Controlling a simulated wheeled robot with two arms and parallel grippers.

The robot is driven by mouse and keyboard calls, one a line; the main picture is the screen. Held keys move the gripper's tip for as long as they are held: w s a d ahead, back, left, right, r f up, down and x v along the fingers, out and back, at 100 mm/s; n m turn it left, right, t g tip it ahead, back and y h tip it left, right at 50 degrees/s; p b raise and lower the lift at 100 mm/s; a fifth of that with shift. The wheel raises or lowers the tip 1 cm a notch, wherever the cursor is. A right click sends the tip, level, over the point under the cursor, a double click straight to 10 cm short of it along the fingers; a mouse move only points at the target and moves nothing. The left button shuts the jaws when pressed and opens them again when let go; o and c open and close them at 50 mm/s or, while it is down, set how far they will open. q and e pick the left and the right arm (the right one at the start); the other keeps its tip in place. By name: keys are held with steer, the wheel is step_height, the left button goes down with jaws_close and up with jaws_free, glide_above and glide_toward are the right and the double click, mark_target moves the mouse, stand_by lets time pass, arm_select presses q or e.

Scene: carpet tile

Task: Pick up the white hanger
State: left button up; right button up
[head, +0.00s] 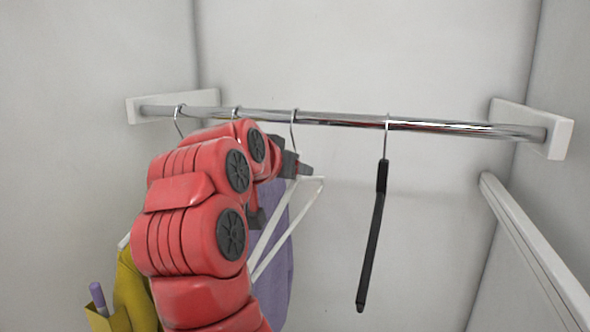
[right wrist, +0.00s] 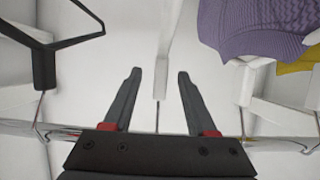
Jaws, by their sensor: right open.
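The white hanger (head: 292,224) hangs by its metal hook from the rod, right of a purple garment. My right gripper (head: 298,166) is at the hanger's upper part, just below the rod, partly hidden by my red arm. In the right wrist view, the gripper (right wrist: 159,76) is open. The white hanger (right wrist: 162,60) shows there edge-on, as a narrow white bar between the two spread fingers, with no clear contact. My left gripper is out of view.
The chrome rod (head: 340,119) spans the closet between white end brackets. A black hanger (head: 372,245) hangs to the right with clear space around it. Left are the purple garment (head: 277,240) and a yellow one (head: 130,285). A white rail (head: 530,240) runs along the right wall.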

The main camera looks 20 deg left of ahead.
steer(key=shift+w+f, duration=0.15)
steer(key=shift+w, duration=0.3)
steer(key=w+p, duration=0.2)
steer(key=shift+p, duration=0.4)
steer(key=x, duration=0.1)
steer(key=p+x, duration=0.1)
steer(key=shift+w+f, duration=0.2)
steer(key=shift+f, duration=0.2)
steer(key=shift+w+f, duration=0.25)
steer(key=shift+w, duration=0.1)
steer(key=shift+s, duration=0.15)
steer(key=shift+c, duration=0.6)
jaws_close()
